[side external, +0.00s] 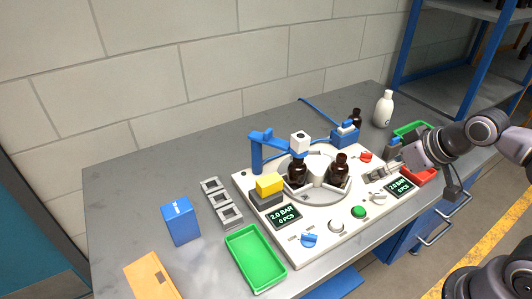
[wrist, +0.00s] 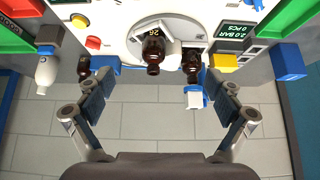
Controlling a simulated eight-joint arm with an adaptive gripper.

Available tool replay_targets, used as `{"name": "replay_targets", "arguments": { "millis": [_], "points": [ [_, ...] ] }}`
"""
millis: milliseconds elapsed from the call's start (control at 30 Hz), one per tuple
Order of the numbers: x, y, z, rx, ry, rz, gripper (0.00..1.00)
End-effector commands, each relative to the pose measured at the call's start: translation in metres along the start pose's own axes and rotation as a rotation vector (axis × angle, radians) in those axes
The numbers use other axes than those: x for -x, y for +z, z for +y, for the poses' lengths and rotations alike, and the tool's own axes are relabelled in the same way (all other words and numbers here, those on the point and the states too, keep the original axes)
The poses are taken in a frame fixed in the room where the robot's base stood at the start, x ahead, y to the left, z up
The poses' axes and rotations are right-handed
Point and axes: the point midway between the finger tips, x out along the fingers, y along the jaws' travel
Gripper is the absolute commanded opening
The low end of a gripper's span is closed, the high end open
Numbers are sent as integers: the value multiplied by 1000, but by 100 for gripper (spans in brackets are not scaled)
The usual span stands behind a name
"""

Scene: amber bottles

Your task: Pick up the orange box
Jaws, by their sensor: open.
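The orange box (side external: 151,276) lies on the grey table at its front left corner in the side external view, partly cut off by the bottom edge of the picture. It has a small brown mark on top. I cannot make it out in the wrist view. My gripper (side external: 396,152) is at the right side of the table, far from the orange box, beyond the white machine. In the wrist view my gripper (wrist: 162,78) has its two fingers wide apart, with nothing held between them.
A blue box (side external: 180,221) stands behind the orange box, and a green tray (side external: 238,249) lies to its right. The white machine (side external: 300,252) with brown bottles (side external: 339,170) fills the table's middle. A white bottle (side external: 384,108) stands at the back right.

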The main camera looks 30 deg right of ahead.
Motion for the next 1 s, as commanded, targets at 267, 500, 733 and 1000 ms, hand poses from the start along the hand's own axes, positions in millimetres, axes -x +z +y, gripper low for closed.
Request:
{"name": "replay_targets", "arguments": {
  "millis": [267, 500, 733, 1000],
  "points": [
    [1, -4, -3, 31, -6, -6, 92],
    [5, -50, -40, 379, -75, -65, 92],
    [0, -99, -100, 853, -182, -121, 92],
    [-17, -137, -188, 1410, -330, -149, 92]
  ]
}}
